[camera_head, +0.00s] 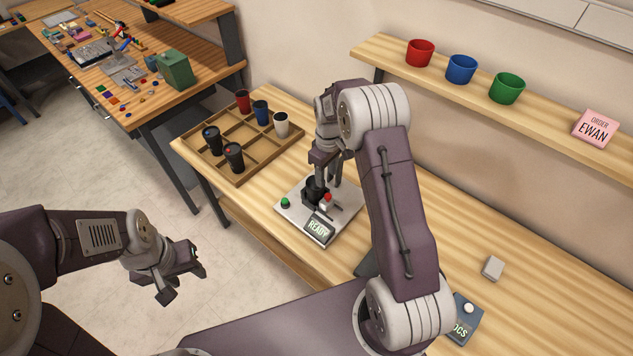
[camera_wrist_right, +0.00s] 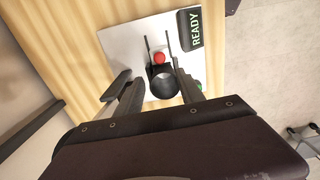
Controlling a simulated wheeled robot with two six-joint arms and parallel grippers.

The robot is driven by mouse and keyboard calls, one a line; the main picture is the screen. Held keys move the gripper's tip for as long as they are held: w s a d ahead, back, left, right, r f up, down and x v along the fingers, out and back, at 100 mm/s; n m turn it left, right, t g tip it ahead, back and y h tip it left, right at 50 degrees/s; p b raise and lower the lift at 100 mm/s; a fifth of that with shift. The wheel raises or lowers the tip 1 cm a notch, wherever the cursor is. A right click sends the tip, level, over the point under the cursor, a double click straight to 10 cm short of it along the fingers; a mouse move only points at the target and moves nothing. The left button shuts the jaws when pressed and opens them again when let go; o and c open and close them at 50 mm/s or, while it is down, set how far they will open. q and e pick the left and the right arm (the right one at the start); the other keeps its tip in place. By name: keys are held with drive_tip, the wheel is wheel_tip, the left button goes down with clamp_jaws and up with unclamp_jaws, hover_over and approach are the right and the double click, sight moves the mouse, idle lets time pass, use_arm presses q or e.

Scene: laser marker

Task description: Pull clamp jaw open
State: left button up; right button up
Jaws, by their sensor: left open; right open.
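The laser marker is a white plate (camera_head: 291,215) with a READY display (camera_head: 318,228) and a green button (camera_head: 285,202); the plate also shows in the right wrist view (camera_wrist_right: 128,50). A red knob (camera_head: 327,197), in the right wrist view (camera_wrist_right: 159,57), sits at the clamp between two thin dark bars. A dark round cup-like piece (camera_wrist_right: 165,83) is beside the knob. My right gripper (camera_head: 325,175) is open above the plate, its fingers either side of the dark piece; contact cannot be told. My left gripper (camera_head: 182,276) is open and empty over the floor.
A wooden divided tray (camera_head: 213,170) with several cups stands left of the marker. A shelf (camera_head: 545,122) holds red, blue and green cups and a pink EWAN order sign (camera_head: 595,127). A small grey block (camera_head: 493,267) lies on the table at right.

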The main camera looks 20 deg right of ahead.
sight(328, 195)
drive_tip(key=f, duration=0.2)
drive_tip(key=f+p, duration=0.1)
drive_tip(key=f, duration=0.2)
drive_tip(key=s+f, duration=0.1)
drive_tip(key=f, duration=0.1)
drive_tip(key=shift+d+f+p, duration=0.2)
drive_tip(key=shift+f+p, duration=0.1)
drive_tip(key=shift+p, duration=0.1)
drive_tip(key=shift+s+f, duration=0.15)
drive_tip(key=shift+f, duration=0.5)
drive_tip(key=shift+c, duration=0.6)
clamp_jaws()
use_arm(q)
drive_tip(key=shift+s+d+r, duration=0.1)
drive_tip(key=shift+s+r, duration=0.1)
drive_tip(key=shift+r, duration=0.4)
drive_tip(key=shift+s+r, duration=0.2)
drive_tip(key=shift+r, duration=0.35)
